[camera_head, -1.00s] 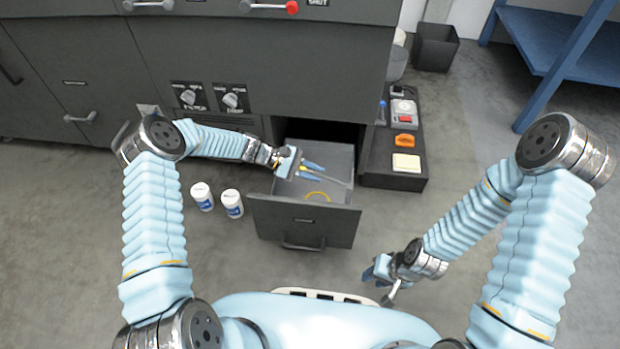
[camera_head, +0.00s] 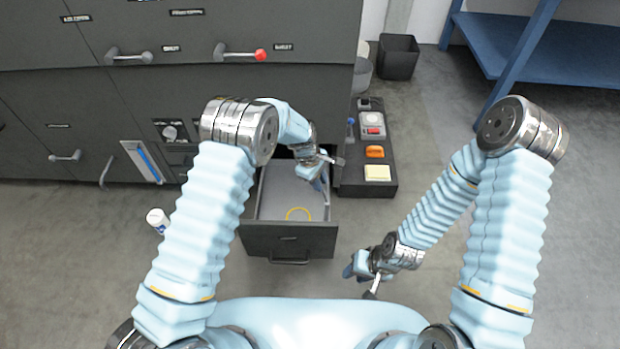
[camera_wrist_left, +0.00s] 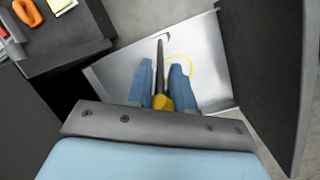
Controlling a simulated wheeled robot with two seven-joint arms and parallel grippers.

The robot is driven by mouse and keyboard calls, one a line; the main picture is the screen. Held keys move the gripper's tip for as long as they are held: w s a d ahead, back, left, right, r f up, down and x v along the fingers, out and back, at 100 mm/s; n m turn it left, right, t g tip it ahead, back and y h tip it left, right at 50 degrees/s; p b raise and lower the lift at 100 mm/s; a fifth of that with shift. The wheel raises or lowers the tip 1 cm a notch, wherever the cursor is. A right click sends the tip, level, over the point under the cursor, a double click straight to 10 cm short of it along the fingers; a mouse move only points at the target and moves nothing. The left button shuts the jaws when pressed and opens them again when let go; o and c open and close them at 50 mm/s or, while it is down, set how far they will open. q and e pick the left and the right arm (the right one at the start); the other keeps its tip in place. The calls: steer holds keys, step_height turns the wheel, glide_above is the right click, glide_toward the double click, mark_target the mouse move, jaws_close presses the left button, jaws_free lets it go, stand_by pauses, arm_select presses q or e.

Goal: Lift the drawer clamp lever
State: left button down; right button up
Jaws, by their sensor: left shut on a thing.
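My left gripper (camera_head: 320,184) reaches down into the right side of the open drawer (camera_head: 288,240). In the left wrist view its two blue fingers (camera_wrist_left: 163,80) are shut on a thin dark rod with a yellow lower part (camera_wrist_left: 160,80), which may be the clamp lever. The fingers hide part of its yellow section. The rod's far end lies over the pale drawer floor, and I cannot tell whether it is attached there. My right gripper (camera_head: 362,276) hangs low in front and right of the drawer, away from it. Its finger gap is unclear.
A yellow ring (camera_head: 298,209) lies on the drawer floor. A dark low shelf (camera_head: 350,180) right of the drawer bears an orange item (camera_head: 374,152) and a yellow block (camera_head: 377,173). A white jar (camera_head: 157,218) stands left. Floor in front is clear.

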arm_select(q)
steer(key=shift+d+r+y, duration=0.1)
steer(key=shift+d+y, duration=0.9)
steer(key=shift+d, duration=0.1)
steer(key=c, duration=1)
jaws_free()
steer(key=r, duration=0.9)
steer(key=a+r, duration=0.1)
steer(key=r, duration=0.3)
steer(key=shift+r, duration=0.4)
steer(key=shift+f, duration=0.1)
